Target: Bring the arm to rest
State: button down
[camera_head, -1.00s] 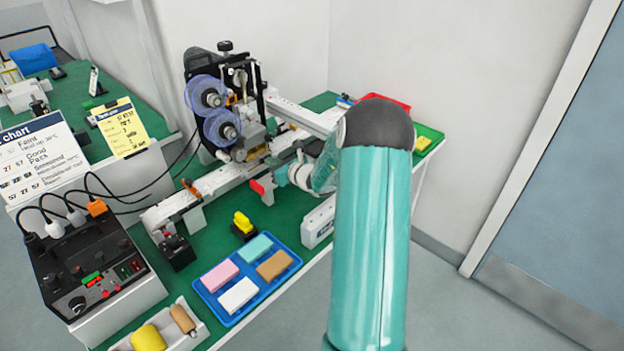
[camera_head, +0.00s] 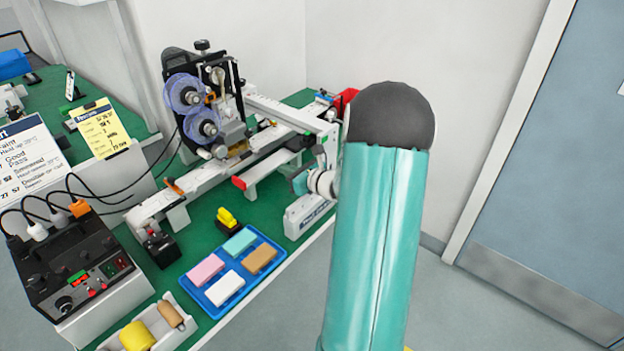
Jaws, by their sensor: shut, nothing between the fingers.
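My arm's large teal link with a dark rounded joint stands upright right of centre and covers much of the bench's right end. The far end of my arm, with my gripper (camera_head: 299,181), shows small and partly hidden at the left edge of that link. It is over the right part of the green bench, near the white box at the bench edge. My gripper is shut, and I see nothing held in it. The fingers are too small to make out clearly.
The tape coder machine (camera_head: 205,105) stands close left of my arm's end. A blue tray (camera_head: 222,303) with several coloured blocks, a yellow item (camera_head: 227,218) and a black control box (camera_head: 75,265) are on the bench. Floor between bench and blue door (camera_head: 555,190) is clear.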

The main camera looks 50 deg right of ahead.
jog(key=v, duration=0.9)
jog(key=shift+s, duration=0.2)
jog(key=shift+w+a, duration=0.1)
jog(key=a+r+n+g+y, duration=0.35)
jog(key=a+n, duration=0.55)
jog(key=a, duration=0.4)
jog(key=a+r+n+g+y, duration=0.3)
jog(key=a+n+g, duration=0.35)
jog(key=a, duration=0.75)
jog(key=s+a+r+n+h, duration=0.3)
jog(key=s+n, duration=0.3)
jog(key=n, duration=0.4)
jog(key=s+a+r+n+h, duration=0.3)
jog(key=s+n, duration=0.4)
jog(key=n, duration=0.3)
jog(key=shift+a+h, duration=0.65)
jog(key=shift+a, duration=0.55)
jog(key=c, duration=2.2)
grip_release()
jog(key=shift+r, duration=0.1)
